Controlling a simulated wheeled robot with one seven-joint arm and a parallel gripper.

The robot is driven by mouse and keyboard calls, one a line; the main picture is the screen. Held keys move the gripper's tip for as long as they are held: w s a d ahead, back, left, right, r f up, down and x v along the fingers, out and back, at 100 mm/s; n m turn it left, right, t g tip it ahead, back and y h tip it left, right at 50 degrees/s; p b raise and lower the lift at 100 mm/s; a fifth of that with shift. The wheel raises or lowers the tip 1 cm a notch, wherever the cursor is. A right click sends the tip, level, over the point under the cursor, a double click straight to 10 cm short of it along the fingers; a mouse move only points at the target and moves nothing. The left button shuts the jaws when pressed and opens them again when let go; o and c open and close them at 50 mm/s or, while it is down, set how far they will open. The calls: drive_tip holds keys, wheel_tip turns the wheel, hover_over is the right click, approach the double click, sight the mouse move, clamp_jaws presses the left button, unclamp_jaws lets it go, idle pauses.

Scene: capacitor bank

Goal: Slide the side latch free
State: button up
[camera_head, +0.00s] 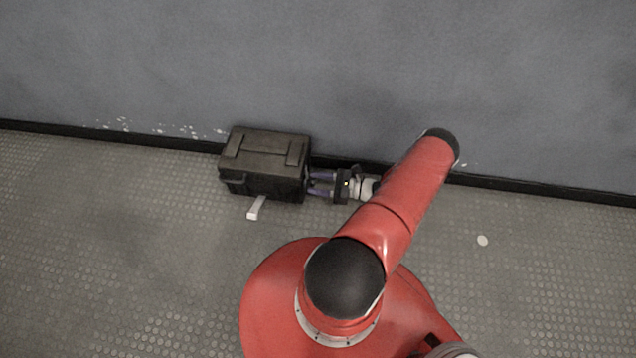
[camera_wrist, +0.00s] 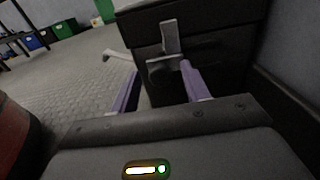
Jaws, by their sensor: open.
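A dark box (camera_head: 262,163) stands on the floor against the wall. In the wrist view its side face (camera_wrist: 215,55) carries a grey metal side latch (camera_wrist: 169,38), with an upright bar and a short crosspiece below. My gripper (camera_head: 313,184) is at the box's right side, pointing at that face. In the wrist view my gripper (camera_wrist: 158,75) is open, its two purple fingers apart. The right fingertip is close to the right end of the latch's crosspiece; I cannot tell whether they touch. The left finger is well left of the latch. Nothing is held.
A pale lever (camera_head: 256,208) sticks out from the box's front, near the floor; it also shows in the wrist view (camera_wrist: 118,56). The wall (camera_head: 330,70) is close behind the box and gripper. The floor (camera_head: 120,240) is clear to the left. Coloured bins (camera_wrist: 65,28) stand far off.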

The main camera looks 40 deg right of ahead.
drive_tip(key=v, duration=0.7)
drive_tip(key=shift+s+d, duration=0.25)
drive_tip(key=shift+s, duration=0.1)
